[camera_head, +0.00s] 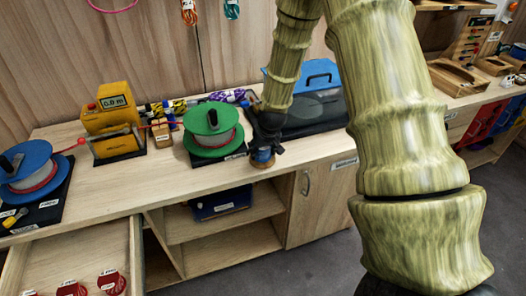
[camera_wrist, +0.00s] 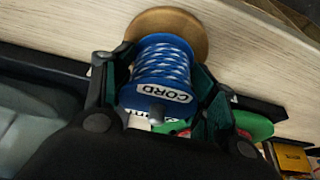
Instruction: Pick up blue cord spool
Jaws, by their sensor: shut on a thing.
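The blue cord spool (camera_wrist: 165,62) has blue and white cord and a CORD label, and it sits between my fingers in the wrist view. My gripper (camera_wrist: 160,85) is shut on it, one finger on each side. In the head view my gripper (camera_head: 264,148) points down at the front of the counter, right of the green reel. A round wooden disc (camera_wrist: 167,24) is right by the spool's end. I cannot tell whether the spool still touches it.
On the counter (camera_head: 180,185), a green reel (camera_head: 212,128) stands close left of my gripper. A blue reel (camera_head: 27,170) and a yellow meter (camera_head: 112,122) are farther left. A blue case (camera_head: 318,105) lies behind my gripper. A drawer (camera_head: 75,262) is open at the lower left.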

